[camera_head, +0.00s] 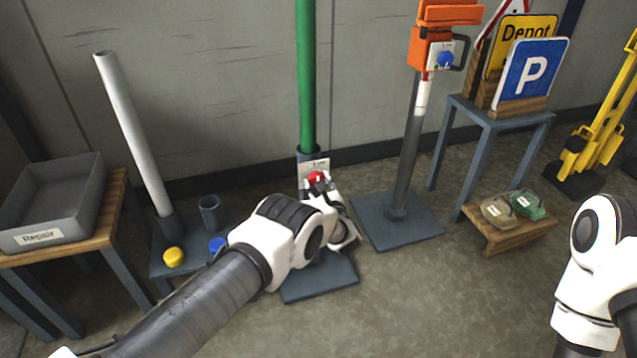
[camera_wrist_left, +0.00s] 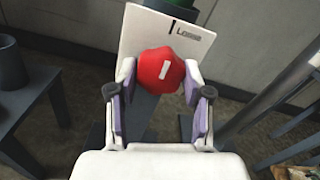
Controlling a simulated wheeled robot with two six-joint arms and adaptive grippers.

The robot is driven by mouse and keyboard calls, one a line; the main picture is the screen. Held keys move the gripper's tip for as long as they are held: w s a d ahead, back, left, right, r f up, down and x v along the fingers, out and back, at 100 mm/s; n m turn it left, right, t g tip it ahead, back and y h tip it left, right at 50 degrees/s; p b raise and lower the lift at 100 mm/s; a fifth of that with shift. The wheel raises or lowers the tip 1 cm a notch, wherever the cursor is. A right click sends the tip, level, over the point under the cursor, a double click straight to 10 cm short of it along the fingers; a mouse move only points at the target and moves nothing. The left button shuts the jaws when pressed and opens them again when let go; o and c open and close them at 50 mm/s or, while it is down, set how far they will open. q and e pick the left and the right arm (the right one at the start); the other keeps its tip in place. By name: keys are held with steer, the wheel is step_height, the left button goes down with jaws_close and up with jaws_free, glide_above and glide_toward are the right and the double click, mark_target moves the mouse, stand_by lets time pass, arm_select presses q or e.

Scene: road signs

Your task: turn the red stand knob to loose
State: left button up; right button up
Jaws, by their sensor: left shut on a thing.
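The red knob (camera_head: 316,177) sits on the front of the stand that holds the green pole (camera_head: 306,80). In the left wrist view the red knob (camera_wrist_left: 161,68) is between the fingers of my left gripper (camera_wrist_left: 160,82), which is shut on it. The knob's white mark points roughly upward on its face. Above it, a white label plate (camera_wrist_left: 155,30) shows a black tick and the word "Loose". In the head view my left gripper (camera_head: 320,188) reaches the knob from the front and partly covers the stand. My right gripper is not in view; only part of my right arm shows.
A dark base plate (camera_head: 320,278) lies under the green pole. To its right stands a post with an orange head (camera_head: 435,48) and blue knob. To the left are a grey pole (camera_head: 135,135), a low blue-grey table and a "Repair" bin (camera_head: 50,205).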

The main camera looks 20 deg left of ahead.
arm_select(q)
steer(key=shift+r, duration=0.15)
steer(key=o, duration=1.2)
steer(key=shift+c, duration=0.2)
step_height(320, 180, up, 10)
